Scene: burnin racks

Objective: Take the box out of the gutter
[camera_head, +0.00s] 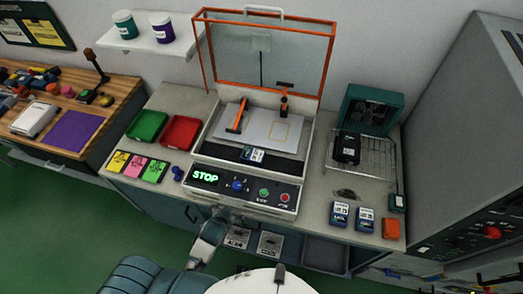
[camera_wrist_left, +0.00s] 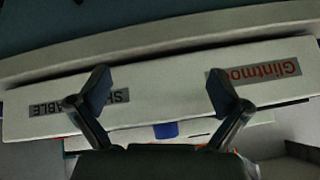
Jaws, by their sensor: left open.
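A long white box (camera_wrist_left: 165,98) lies across the left wrist view, with a red "Glintmo" label at right and a dark-lettered label at left, both upside down and the left one partly covered. A pale ledge (camera_wrist_left: 60,66) runs along its far side; I cannot tell whether this is the gutter. My left gripper (camera_wrist_left: 158,90) is open, its two fingers spread over the box, with nothing visibly gripped. In the head view my left gripper (camera_head: 232,214) is at the counter's front edge, below the control panel. I cannot make out this box there. My right gripper is not in view.
A machine with a raised orange-framed lid (camera_head: 265,84) and a control panel (camera_head: 243,187) stands on the counter. Green (camera_head: 148,126) and red (camera_head: 181,132) trays lie left. A wire rack (camera_head: 362,155) and small blue boxes (camera_head: 341,214) are right. Green floor is open at left.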

